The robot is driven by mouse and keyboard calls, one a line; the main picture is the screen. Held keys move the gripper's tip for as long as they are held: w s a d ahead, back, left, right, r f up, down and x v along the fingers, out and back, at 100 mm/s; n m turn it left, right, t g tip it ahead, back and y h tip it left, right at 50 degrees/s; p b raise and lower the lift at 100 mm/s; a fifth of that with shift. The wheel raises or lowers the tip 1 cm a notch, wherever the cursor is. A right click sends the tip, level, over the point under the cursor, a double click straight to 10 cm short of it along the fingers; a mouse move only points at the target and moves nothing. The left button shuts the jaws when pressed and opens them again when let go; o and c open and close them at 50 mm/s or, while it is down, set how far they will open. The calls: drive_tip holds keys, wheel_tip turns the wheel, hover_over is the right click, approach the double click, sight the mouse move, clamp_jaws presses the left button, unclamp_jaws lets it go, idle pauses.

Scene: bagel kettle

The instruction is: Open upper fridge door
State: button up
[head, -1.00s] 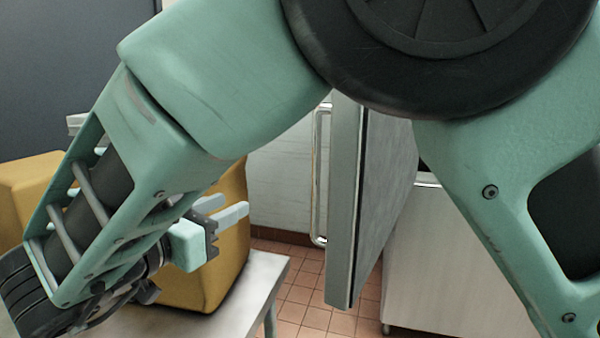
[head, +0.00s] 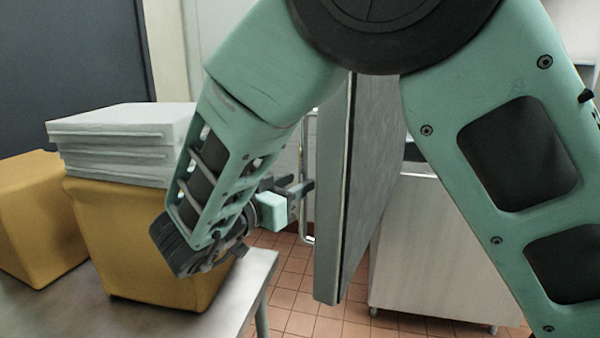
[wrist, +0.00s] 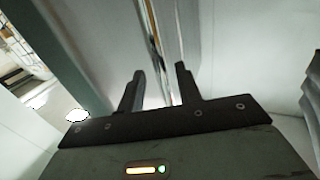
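The upper fridge door (head: 333,190) is a tall grey panel in the middle of the head view. It stands swung out, with its edge towards me and its dark grey inner side on the right. A shiny vertical bar handle (head: 304,228) is on its left face. My gripper (head: 298,187) is beside this handle, its fingers pointing right towards the door. In the wrist view my gripper (wrist: 160,85) has its fingers apart, and the bar handle (wrist: 155,40) runs down between them in the picture. I cannot tell whether the fingers touch it. My arm hides the door's top.
A metal table (head: 225,295) at lower left bears yellow-brown containers (head: 130,250) and a stack of white boxes (head: 125,125), close to my forearm. A steel cabinet (head: 430,255) stands behind the door. Tiled floor (head: 290,280) shows below the door.

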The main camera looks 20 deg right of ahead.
drive_tip(key=shift+x, duration=1.65)
